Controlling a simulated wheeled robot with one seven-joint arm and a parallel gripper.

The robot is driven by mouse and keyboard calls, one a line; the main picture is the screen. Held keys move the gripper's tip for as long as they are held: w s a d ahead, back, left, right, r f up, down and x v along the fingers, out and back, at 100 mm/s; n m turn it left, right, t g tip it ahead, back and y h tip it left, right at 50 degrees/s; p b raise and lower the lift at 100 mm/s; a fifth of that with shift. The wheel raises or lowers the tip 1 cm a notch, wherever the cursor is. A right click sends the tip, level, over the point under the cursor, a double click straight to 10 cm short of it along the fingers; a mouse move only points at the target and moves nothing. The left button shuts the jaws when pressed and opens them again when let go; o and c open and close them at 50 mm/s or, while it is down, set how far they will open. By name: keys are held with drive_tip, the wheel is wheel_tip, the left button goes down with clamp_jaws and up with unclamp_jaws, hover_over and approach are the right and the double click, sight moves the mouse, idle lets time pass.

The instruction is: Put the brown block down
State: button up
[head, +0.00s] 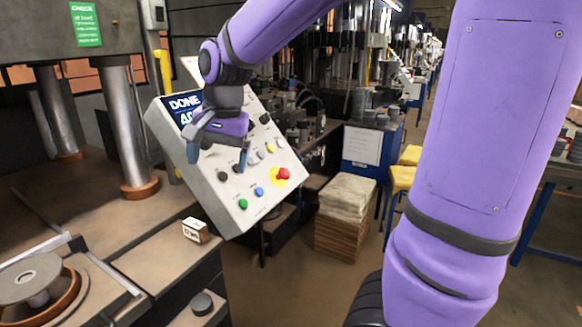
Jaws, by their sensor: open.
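A small block (195,230) with a pale, lettered front and brown on its top and side sits on the brown work surface (150,250), close to its right edge. I take it to be the brown block. My gripper (217,160) is open and empty, with its two blue-grey fingers apart. It appears above the block in the picture, in front of the tilted control panel (228,190). The gripper and block are apart. Whether the gripper touches the panel cannot be told.
The panel has several coloured buttons, including a red one (283,174). A grey flap disc (30,279) sits in a round brown fixture at lower left. Metal columns (128,130) stand behind. A stack of sacks or boards (345,215) stands on the floor beyond the panel.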

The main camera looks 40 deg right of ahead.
drive_tip(key=s+d+r+n+t, duration=0.1)
drive_tip(key=s+n, duration=0.3)
drive_tip(key=s, duration=0.5)
drive_tip(key=s+d+r+n+t+h, duration=0.1)
drive_tip(key=s+n, duration=0.3)
drive_tip(key=s, duration=0.5)
drive_tip(key=shift+s+d+r+n+t, duration=0.15)
drive_tip(key=shift+d+r+n+t, duration=0.25)
drive_tip(key=shift+r+t, duration=0.25)
